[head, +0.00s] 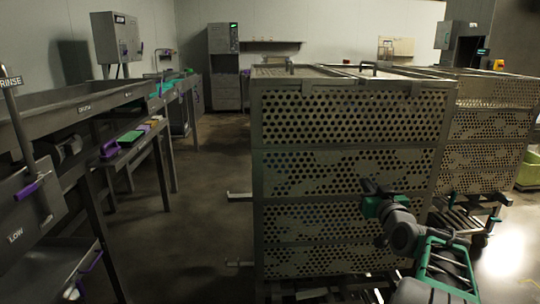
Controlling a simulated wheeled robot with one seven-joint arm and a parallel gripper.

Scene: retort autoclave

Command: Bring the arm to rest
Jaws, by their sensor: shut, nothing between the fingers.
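My arm (402,232) reaches up from the bottom right of the head view, grey with green parts. My gripper (368,186) is at its end, dark and small, in front of the perforated side of a large metal basket (345,125). The fingers look closed together, with nothing seen between them. I cannot tell whether the gripper touches the basket wall or is apart from it.
A second perforated basket (490,125) stands on a wheeled cart to the right. A cabinet (224,65) stands at the back. The floor (195,220) between is clear.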

